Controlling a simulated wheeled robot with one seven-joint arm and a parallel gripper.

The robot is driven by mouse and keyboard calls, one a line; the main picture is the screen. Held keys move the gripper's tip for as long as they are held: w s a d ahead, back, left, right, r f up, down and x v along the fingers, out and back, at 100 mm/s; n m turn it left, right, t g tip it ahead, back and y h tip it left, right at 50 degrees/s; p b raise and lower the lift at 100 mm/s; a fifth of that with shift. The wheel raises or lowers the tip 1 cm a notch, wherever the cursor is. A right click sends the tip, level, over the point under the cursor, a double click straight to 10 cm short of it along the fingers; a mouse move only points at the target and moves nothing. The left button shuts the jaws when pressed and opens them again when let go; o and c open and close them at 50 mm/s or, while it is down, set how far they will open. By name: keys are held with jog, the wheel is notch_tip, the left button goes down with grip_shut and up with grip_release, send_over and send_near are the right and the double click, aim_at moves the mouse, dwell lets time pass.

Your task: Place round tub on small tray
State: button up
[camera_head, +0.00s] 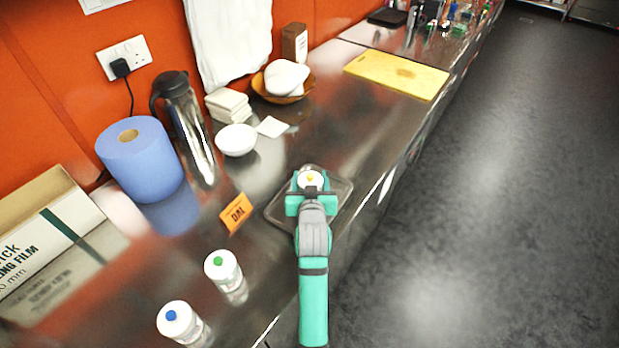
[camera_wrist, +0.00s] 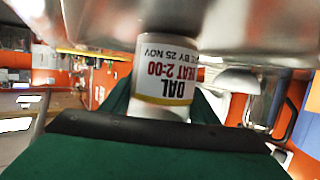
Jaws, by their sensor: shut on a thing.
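The round tub (camera_head: 311,179) is white with a yellow mark on its top in the head view. In the wrist view the tub (camera_wrist: 163,72) shows a label reading "DAL HEAT 2:00", upside down in the picture. My gripper (camera_head: 311,192) is shut on the tub, with teal fingers on either side. The small tray (camera_head: 345,190) is a shallow metallic tray on the counter, directly below the tub and partly hidden by my gripper and arm. I cannot tell whether the tub's base touches the tray.
A white bowl (camera_head: 236,140), flask (camera_head: 184,125) and blue roll (camera_head: 141,165) are farther back. The counter edge lies close right of the tray.

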jog(key=o, duration=1.3)
jog(key=shift+f, duration=0.1)
jog(key=shift+o, duration=0.2)
jog(key=shift+r, duration=0.2)
jog(key=v, duration=1.2)
